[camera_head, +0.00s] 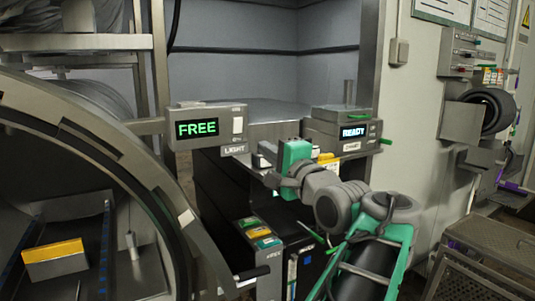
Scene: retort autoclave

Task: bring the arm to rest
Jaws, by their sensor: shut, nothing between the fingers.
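My arm reaches in from the lower right, with green and grey links bent at the elbow. Its end, my gripper (268,153), is in front of the bench between the FREE display box and the READY display box. The gripper looks small here and its fingertips are hard to make out. It is shut, and I see nothing held in it. The arm hides part of the bench front and the shelf behind it.
A box with a green FREE display (197,129) stands left of the gripper, and a READY box (342,132) stands right. The round retort opening (150,190) fills the left, with a yellow-topped block (54,260) inside. A mesh metal crate (490,262) is at right.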

